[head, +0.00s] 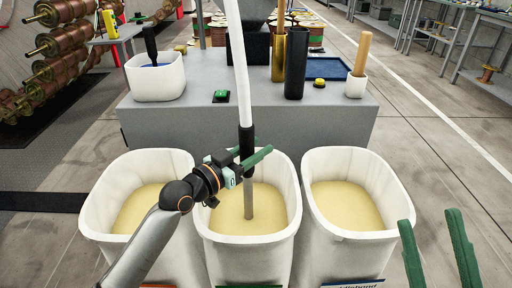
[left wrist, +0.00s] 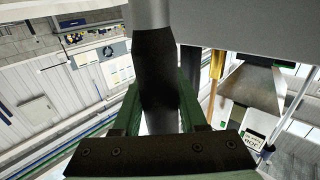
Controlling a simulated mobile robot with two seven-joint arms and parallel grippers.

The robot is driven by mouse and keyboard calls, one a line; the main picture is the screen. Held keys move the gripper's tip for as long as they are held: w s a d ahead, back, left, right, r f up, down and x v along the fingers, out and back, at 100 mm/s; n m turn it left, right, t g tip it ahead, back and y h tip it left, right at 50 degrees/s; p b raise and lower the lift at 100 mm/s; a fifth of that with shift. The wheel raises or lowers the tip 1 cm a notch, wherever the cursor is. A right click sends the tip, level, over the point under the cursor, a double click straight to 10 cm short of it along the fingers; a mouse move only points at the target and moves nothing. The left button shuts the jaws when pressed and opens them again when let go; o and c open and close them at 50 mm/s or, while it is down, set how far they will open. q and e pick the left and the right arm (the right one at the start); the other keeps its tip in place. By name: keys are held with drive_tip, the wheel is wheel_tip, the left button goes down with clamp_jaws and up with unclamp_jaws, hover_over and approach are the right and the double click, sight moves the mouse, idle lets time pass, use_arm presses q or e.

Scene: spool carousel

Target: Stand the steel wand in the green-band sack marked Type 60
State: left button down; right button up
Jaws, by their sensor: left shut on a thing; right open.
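The steel wand (head: 249,200) has a black grip (head: 246,138) and a white hose rising from its top. My left gripper (head: 250,160) is shut on the wand and holds it nearly upright over the middle sack (head: 245,240). A green band shows at that sack's bottom edge; its marking is not readable. The wand's lower end is inside the sack's mouth, at or just above the pale powder; I cannot tell whether it touches. In the left wrist view the black grip (left wrist: 158,70) sits between the green fingers. My right gripper (head: 430,218) is open and empty at the lower right.
A left sack (head: 100,225) with an orange band and a right sack (head: 385,240) with a blue label flank the middle one, both holding powder. Behind them a grey bench (head: 250,125) carries a white tub (head: 155,80), dark and gold tubes, a green button and a small white cup.

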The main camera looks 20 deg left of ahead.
use_arm(q)
drive_tip(key=c, duration=0.6)
unclamp_jaws()
drive_tip(key=shift+o, duration=1.1)
drive_tip(key=p+v, duration=0.1)
drive_tip(key=v, duration=0.6)
drive_tip(key=shift+s+a, duration=0.15)
drive_tip(key=shift+s, duration=0.25)
approach(242, 158)
drive_tip(key=shift+x, duration=0.95)
use_arm(e)
drive_tip(key=shift+w+d+f+m+h, duration=0.15)
drive_tip(key=shift+w+f+m+h, duration=0.15)
drive_tip(key=shift+w+m+h, duration=0.25)
drive_tip(key=shift+w+d+f+m+h, duration=0.1)
drive_tip(key=shift+w+f+m+h, duration=0.2)
drive_tip(key=shift+w+m+h, duration=0.25)
use_arm(q)
drive_tip(key=shift+w, duration=0.1)
use_arm(e)
drive_tip(key=shift+s+r+n, duration=0.2)
drive_tip(key=shift+s+n, duration=0.05)
drive_tip(key=shift+n, duration=0.05)
